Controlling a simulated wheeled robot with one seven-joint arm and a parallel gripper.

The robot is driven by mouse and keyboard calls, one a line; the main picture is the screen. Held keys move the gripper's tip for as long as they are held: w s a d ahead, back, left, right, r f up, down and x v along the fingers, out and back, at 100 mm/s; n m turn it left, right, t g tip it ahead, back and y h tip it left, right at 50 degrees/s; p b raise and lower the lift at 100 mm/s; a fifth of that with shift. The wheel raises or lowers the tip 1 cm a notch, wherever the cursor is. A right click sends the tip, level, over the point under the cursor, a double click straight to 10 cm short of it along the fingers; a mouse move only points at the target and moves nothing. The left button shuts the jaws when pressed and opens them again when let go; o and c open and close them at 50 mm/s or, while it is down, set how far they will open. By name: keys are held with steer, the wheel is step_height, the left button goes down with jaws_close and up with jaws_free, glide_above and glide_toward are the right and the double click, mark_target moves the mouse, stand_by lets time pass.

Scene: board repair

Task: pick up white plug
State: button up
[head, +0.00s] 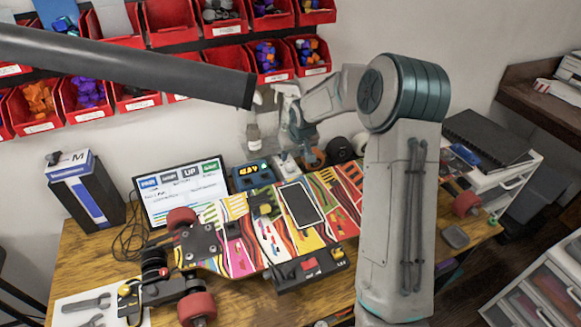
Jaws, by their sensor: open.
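I cannot pick out the white plug with certainty. A small whitish device (286,166) stands at the back of the table, just right of a blue box with a lit display, and I cannot tell whether the plug is on it. My gripper (284,112) is raised near the back wall, above and behind the skateboard. It is open, and I see nothing held in it. It is small in the view, and its fingers are partly hard to make out beside the end of a dark beam.
A colourful skateboard (238,232) with red wheels lies across the wooden table (95,250). Red bins (172,22) line the wall. The dark beam (130,62) crosses the upper left.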

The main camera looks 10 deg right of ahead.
mark_target(291, 164)
steer(key=shift+p+x, duration=0.9)
steer(key=shift+x, duration=2.85)
steer(key=shift+w+d+r, duration=0.1)
steer(key=shift+w, duration=0.05)
jaws_close()
